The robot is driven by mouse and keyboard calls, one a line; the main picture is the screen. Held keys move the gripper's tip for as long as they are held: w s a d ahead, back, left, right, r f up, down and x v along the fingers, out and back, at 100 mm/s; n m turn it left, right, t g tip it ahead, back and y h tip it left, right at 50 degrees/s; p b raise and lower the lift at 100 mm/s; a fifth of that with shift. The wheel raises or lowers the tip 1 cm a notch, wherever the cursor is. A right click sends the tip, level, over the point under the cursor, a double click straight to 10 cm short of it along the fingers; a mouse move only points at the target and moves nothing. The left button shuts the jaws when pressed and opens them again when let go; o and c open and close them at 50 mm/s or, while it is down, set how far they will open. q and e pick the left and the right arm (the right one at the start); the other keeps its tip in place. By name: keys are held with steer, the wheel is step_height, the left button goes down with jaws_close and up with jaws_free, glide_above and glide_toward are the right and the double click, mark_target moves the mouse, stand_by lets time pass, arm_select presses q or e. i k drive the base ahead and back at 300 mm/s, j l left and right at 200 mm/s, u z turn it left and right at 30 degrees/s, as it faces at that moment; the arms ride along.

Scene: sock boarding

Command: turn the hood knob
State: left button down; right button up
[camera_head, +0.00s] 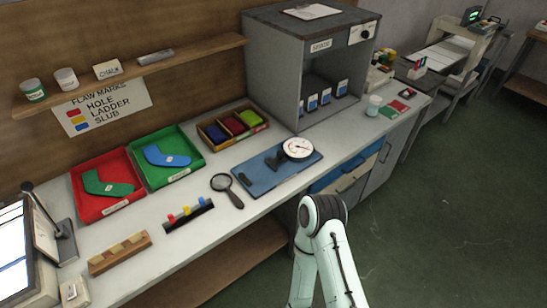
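The hood is a grey box-shaped cabinet (274,61) with an open front, standing at the back of the bench. Its knob (364,34) is a small dark round shape on a white plate at the upper right of the hood's front. The knob is too small for me to tell its setting. Neither gripper shows. One of my pale arms rises from the bottom of the view, bent at a dark joint in front of the bench and well apart from the hood.
Under the hood stand several small blue-and-white packs (326,95). A clipboard (313,11) lies on its top. On the bench are a blue board (268,185) with a round dial (298,149), a magnifier (222,183), a red tray (80,205) and a white cup (374,105). Green floor (450,200) is clear at right.

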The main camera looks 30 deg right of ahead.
mark_target(365, 34)
steer(key=z, duration=1.75)
steer(key=u, duration=0.35)
steer(key=i+l+u, duration=0.1)
steer(key=l+u, duration=0.25)
steer(key=i+l+u, duration=0.1)
steer(key=u, duration=0.25)
steer(key=l+u, duration=0.65)
steer(key=l, duration=0.75)
steer(key=i, duration=0.1)
